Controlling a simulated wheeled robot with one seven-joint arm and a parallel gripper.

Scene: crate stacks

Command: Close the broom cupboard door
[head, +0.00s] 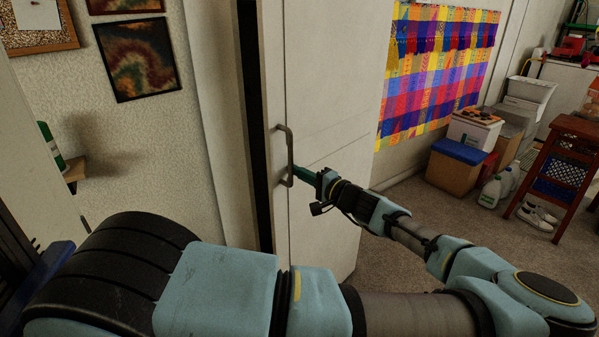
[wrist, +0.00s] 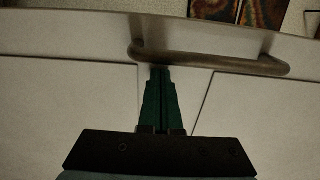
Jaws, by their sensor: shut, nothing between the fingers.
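The cupboard door (head: 335,85) is a tall white panel, standing ajar with a dark gap along its left edge in the head view. A grey-brown bar handle (head: 288,155) is mounted upright near that left edge. My gripper (head: 300,174) has green fingers and points left at the door beside the handle. In the wrist view the shut fingers (wrist: 160,72) reach the door face, with their tips at the handle bar (wrist: 215,61). The bar is not between the fingers. I cannot tell whether the tips touch the door or the bar. The cupboard's inside is hidden.
A blue-lidded box (head: 455,165), white bottles (head: 493,188), shoes (head: 538,215) and a wooden stand (head: 565,165) are at the right. A colourful checked cloth (head: 437,70) hangs behind the door. A small shelf (head: 75,170) juts out at left.

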